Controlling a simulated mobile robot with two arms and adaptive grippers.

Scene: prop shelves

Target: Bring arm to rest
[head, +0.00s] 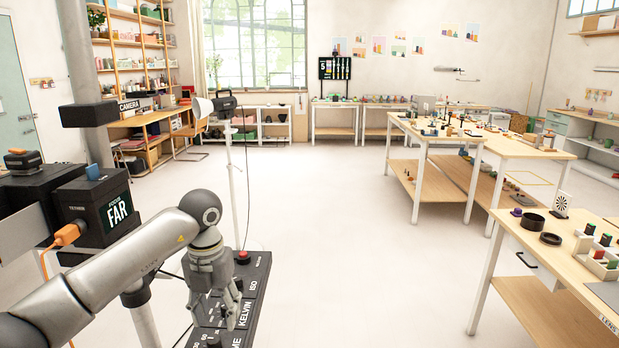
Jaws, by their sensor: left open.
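My left arm reaches in from the lower left, and my left gripper (231,318) hangs from it with the fingers pointing down. The gripper is open and I see nothing between its fingers. It is in front of or over a dark panel (258,272) with white lettering such as "KELVIN" and "ISO"; I cannot tell whether it touches the panel. My right arm and right gripper are not in view.
A black box labelled "FAR" (118,212) with an orange plug stands left of the arm. A thin stand (238,185) rises behind the gripper. Wooden tables with small props (540,238) line the right. The floor (350,220) between is clear.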

